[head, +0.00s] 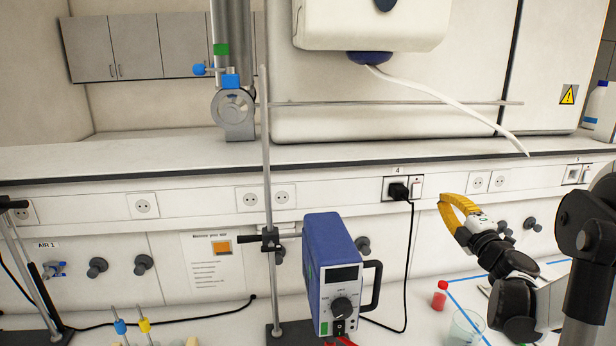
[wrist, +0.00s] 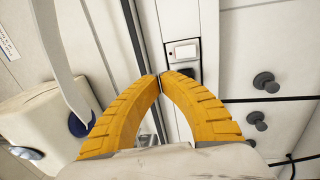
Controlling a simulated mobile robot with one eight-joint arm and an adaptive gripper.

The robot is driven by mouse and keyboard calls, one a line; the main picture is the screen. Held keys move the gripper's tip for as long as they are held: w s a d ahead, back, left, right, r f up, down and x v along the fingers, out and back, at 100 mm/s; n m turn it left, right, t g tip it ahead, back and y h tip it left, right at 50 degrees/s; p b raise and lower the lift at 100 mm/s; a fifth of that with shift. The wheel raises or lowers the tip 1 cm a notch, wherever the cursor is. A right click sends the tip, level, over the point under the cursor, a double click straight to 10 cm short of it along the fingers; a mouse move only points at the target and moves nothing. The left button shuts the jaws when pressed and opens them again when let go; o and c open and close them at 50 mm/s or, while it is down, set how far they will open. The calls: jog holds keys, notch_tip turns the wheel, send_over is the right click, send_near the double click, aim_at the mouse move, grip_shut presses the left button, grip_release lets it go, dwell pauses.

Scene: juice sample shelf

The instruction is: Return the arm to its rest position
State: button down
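My gripper (head: 449,211) has yellow ribbed fingers and is raised in front of the wall panel at the right, above the worktop. In the wrist view the two fingers (wrist: 159,76) curve together and their tips meet. Nothing shows between them. The black wrist and arm links run down and to the right in the head view. The fingertips are close in the picture to the panel with the sockets, but I cannot tell how far apart they are.
A blue power supply (head: 338,270) is clamped on a metal stand (head: 267,180) to the left. A shelf (head: 160,157) crosses behind. A white tube (head: 450,102) hangs above.

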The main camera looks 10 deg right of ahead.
jog(key=s+a+m+g+h+b, duration=0.3)
jog(key=s+a+m+h+b, duration=0.35)
jog(key=m, duration=0.45)
jog(key=s+a+f+m+g+y+b, duration=0.3)
jog(key=s+a+f+g+b, duration=0.1)
jog(key=s+a+f, duration=0.7)
jog(key=s+a+f+m+g+y+b, duration=0.3)
jog(key=s+a+f+g+y+b, duration=0.1)
jog(key=s+a+f, duration=0.7)
jog(key=a+f+g, duration=0.1)
jog(key=a+f, duration=0.2)
jog(key=f, duration=0.2)
jog(key=shift+a+g, duration=0.3)
jog(key=shift+a, duration=0.05)
